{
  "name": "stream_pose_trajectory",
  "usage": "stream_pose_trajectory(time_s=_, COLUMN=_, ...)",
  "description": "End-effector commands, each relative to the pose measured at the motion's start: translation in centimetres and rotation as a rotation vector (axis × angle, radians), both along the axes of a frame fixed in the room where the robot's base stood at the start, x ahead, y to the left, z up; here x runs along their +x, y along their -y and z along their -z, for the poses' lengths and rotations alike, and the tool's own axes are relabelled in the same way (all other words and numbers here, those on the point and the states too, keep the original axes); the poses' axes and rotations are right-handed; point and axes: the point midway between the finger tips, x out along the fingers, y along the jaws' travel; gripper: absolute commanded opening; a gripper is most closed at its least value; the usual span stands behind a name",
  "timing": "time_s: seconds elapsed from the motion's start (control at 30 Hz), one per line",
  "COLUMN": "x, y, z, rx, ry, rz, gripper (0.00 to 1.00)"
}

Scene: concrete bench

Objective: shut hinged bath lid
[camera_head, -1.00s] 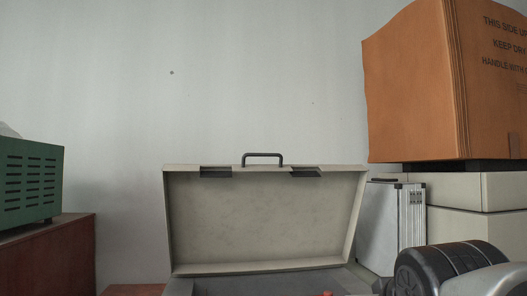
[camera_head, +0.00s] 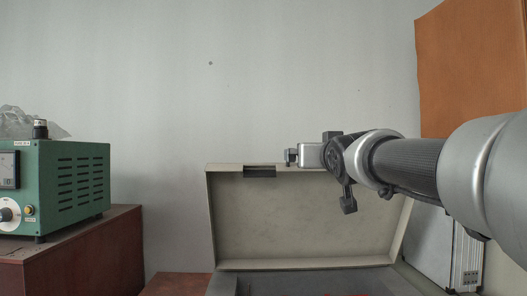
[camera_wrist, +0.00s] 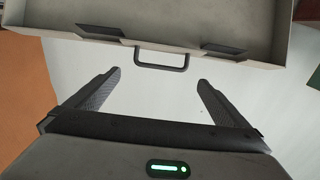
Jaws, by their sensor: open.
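The beige hinged lid (camera_head: 305,215) stands open and upright at the back of its case, its hollow inside facing me in the head view. The case's dark grey base (camera_head: 310,284) shows only in part at the bottom edge. In the wrist view the lid's rim (camera_wrist: 220,28) carries a dark handle (camera_wrist: 161,60) between two dark latches. My gripper (camera_head: 291,157) is at the lid's top edge in the head view and covers the handle there. In the wrist view my gripper (camera_wrist: 160,76) is open, its fingers apart on either side of the handle's line, with nothing between them.
A green instrument box (camera_head: 75,185) stands on a reddish-brown cabinet (camera_head: 90,255) at the left. A silver case (camera_head: 462,262) stands right of the lid, and an orange carton (camera_head: 470,75) is at the upper right. The wall above the lid is clear.

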Motion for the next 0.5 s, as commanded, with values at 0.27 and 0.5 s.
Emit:
stream_pose_trajectory(time_s=0.27, x=6.2, y=0.0, z=-0.4, rx=-0.004, ry=-0.004, rz=0.001, gripper=1.0)
stream_pose_trajectory(time_s=0.5, x=9.4, y=0.0, z=-0.1, rx=-0.002, ry=-0.002, rz=0.001, gripper=1.0)
